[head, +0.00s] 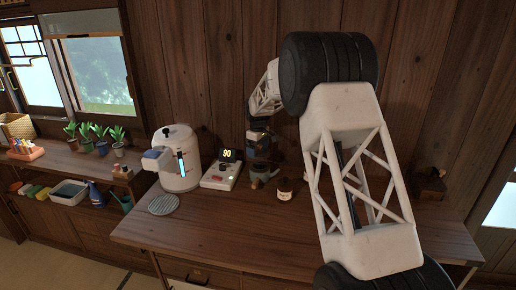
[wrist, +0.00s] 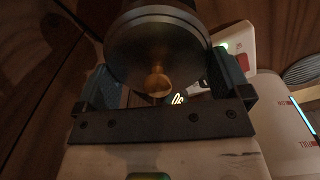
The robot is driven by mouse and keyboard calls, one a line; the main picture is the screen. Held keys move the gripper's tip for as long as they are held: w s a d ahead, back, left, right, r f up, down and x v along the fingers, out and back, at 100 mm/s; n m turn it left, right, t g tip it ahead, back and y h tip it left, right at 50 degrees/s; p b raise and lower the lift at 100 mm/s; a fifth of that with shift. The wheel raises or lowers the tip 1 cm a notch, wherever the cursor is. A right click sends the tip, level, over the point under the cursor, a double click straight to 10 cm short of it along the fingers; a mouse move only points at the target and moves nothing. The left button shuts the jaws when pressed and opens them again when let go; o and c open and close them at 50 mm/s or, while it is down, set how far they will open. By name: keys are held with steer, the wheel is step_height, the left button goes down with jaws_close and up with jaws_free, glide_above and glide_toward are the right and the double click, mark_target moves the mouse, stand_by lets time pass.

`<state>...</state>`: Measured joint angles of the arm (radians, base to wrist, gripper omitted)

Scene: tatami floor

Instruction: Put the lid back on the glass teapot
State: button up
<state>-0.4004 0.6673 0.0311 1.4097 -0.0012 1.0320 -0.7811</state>
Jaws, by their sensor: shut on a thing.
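My gripper (head: 259,140) hangs low over the back middle of the wooden counter in the head view. In the wrist view its two teal-grey fingers (wrist: 168,82) stand apart on either side of a dark round lid (wrist: 160,40) with a small brass-coloured knob turned toward the camera. The gripper is shut on this lid.
A white kettle-like appliance (head: 178,162) and a white device showing 90 (head: 222,170) stand left of the gripper. A small labelled jar (head: 284,190) is close on the right. A round grey mat (head: 163,205) lies at left. The counter's front (head: 220,235) is clear.

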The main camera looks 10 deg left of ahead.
steer(key=shift+f, duration=2.8)
steer(key=shift+f, duration=0.2)
stand_by(0.9)
steer(key=o, duration=0.5)
steer(key=shift+r, duration=0.15)
steer(key=shift+r, duration=3.3)
jaws_close()
